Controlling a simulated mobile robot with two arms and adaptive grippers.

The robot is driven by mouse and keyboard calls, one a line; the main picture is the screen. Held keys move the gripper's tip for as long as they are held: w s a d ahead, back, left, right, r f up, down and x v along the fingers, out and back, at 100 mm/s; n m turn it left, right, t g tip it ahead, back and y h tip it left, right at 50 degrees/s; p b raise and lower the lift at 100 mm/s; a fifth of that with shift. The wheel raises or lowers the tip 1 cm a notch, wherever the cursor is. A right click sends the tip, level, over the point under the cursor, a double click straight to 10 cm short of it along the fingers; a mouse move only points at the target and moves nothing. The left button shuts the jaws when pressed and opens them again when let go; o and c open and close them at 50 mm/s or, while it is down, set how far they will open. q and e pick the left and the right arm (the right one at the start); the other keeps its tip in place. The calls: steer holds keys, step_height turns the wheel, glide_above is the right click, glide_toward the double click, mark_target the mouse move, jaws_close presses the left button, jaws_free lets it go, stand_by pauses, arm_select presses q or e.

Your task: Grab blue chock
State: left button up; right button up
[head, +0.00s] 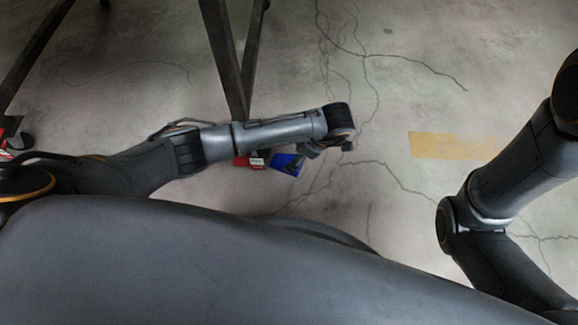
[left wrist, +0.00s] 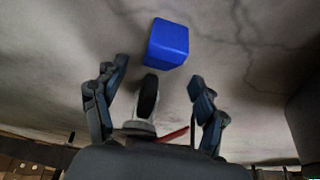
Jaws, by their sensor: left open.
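The blue chock (head: 286,163) lies on the concrete floor below my left forearm, partly covered by the gripper in the head view. In the left wrist view the blue chock (left wrist: 168,44) is a plain block just beyond the fingertips, toward the top. My left gripper (left wrist: 159,75) is open, with its two fingers spread apart and the chock in front of the gap, not between them. In the head view the left gripper (head: 298,164) is small, dark and largely hidden under the wrist.
A red object (head: 243,161) with a white label sits left of the chock, by the dark stand legs (head: 229,62). A dark rounded part (left wrist: 147,97) shows between the fingers. Yellow tape (head: 455,147) marks the floor at right. Floor right of the chock is clear.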

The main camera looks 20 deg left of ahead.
mark_target(289, 160)
arm_select(q)
steer(key=shift+b+x, duration=2.6)
steer(key=shift+x, duration=0.2)
steer(key=shift+s+d, duration=0.1)
steer(key=shift+s, duration=0.05)
steer(key=shift+c, duration=0.2)
steer(key=c, duration=1.3)
steer(key=shift+o, duration=0.2)
steer(key=shift+r, duration=0.1)
